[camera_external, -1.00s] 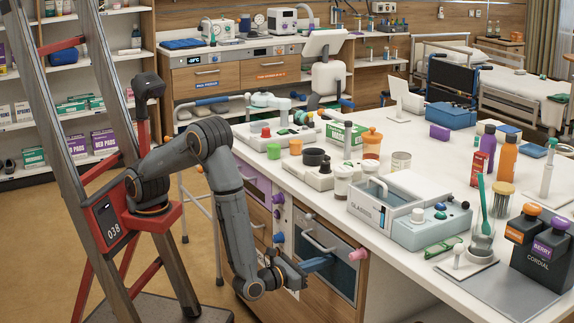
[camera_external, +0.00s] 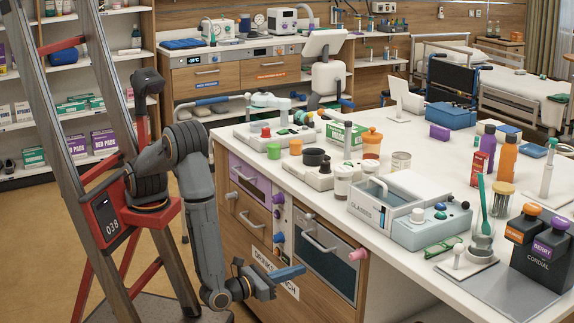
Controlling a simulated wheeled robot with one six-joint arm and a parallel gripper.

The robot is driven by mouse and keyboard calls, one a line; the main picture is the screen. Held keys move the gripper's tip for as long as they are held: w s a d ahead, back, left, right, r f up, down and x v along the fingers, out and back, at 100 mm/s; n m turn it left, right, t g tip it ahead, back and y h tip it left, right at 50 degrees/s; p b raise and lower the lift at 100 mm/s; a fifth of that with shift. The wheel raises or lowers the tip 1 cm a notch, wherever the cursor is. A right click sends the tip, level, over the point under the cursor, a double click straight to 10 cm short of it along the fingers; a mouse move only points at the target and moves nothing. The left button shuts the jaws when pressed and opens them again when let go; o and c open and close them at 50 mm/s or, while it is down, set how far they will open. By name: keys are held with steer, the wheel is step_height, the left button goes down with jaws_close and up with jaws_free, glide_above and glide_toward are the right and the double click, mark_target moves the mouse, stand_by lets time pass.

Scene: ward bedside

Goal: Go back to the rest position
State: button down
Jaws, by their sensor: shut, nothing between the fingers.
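My gripper (camera_external: 288,273) is at the end of my grey arm, low in front of the cabinet under the white counter. Its blue fingers are shut with nothing between them. They point right, in front of the drawer fronts and apart from the counter top. My arm bends at the elbow and hangs down from its red mount. The lower part of the cabinet behind the gripper is partly hidden, including a white label (camera_external: 262,262).
The oven-like door (camera_external: 325,262) with its handle and a pink knob (camera_external: 358,255) is just right of my gripper. A purple drawer (camera_external: 250,180) is above. The white counter (camera_external: 400,250) holds a glasses box (camera_external: 372,212) and many items. Open floor lies to the left.

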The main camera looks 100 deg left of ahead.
steer(key=s+a+r+n+g+h, duration=0.2)
steer(key=s+a+r+n+g, duration=0.1)
steer(key=s+a+n+g, duration=0.65)
steer(key=s+a+r+n+g+h, duration=0.2)
steer(key=s+a+r+n+g, duration=0.3)
steer(key=s+a+n, duration=0.6)
steer(key=s+a+r+n+t+h, duration=0.1)
steer(key=s+r+n+t+h, duration=0.1)
steer(key=s+n+h, duration=0.6)
steer(key=w+d+r+m+p, duration=0.1)
steer(key=d+r+p, duration=0.6)
steer(key=p, duration=0.8)
steer(key=shift+d+r+m+h, duration=0.2)
steer(key=shift+d+m+h, duration=0.2)
steer(key=shift+d, duration=0.1)
steer(key=c, duration=2.5)
jaws_free()
steer(key=shift+w, duration=0.1)
